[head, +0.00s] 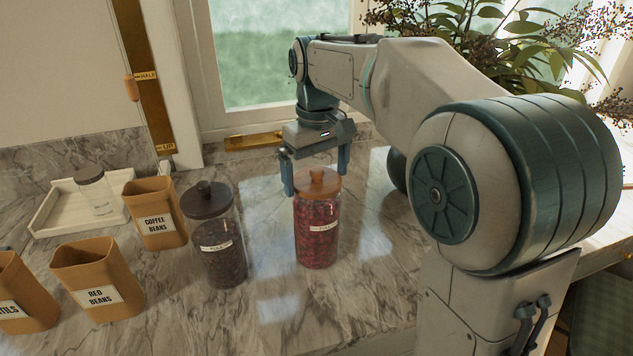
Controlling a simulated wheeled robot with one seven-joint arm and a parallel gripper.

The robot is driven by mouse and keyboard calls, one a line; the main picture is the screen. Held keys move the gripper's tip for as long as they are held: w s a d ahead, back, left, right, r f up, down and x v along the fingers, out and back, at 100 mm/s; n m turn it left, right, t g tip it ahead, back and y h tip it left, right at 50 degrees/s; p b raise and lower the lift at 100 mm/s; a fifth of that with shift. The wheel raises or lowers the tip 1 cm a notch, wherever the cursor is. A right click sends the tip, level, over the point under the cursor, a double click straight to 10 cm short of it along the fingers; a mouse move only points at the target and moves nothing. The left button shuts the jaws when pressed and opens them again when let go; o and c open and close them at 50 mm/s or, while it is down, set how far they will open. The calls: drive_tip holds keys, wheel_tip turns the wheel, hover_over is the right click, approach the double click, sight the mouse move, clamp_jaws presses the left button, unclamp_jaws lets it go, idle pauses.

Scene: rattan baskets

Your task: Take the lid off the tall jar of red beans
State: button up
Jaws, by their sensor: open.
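The tall glass jar of red beans (317,238) stands upright on the marble counter in the head view. Its wooden lid (317,188), with a round knob on top, sits on the jar. My gripper (315,188) points down at the lid with its fingers apart. One finger shows left of the knob and the other to its right, at about lid height. The fingers look empty. I cannot tell from this one view whether they touch the lid or stand a little behind it.
A dark-lidded jar (219,250) stands close on the left. Further left are tan containers labelled coffee beans (158,212) and red beans (98,280), plus a white tray (50,215) with a small jar (97,192). A window and plant (500,60) are behind.

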drive_tip(key=c, duration=0.8)
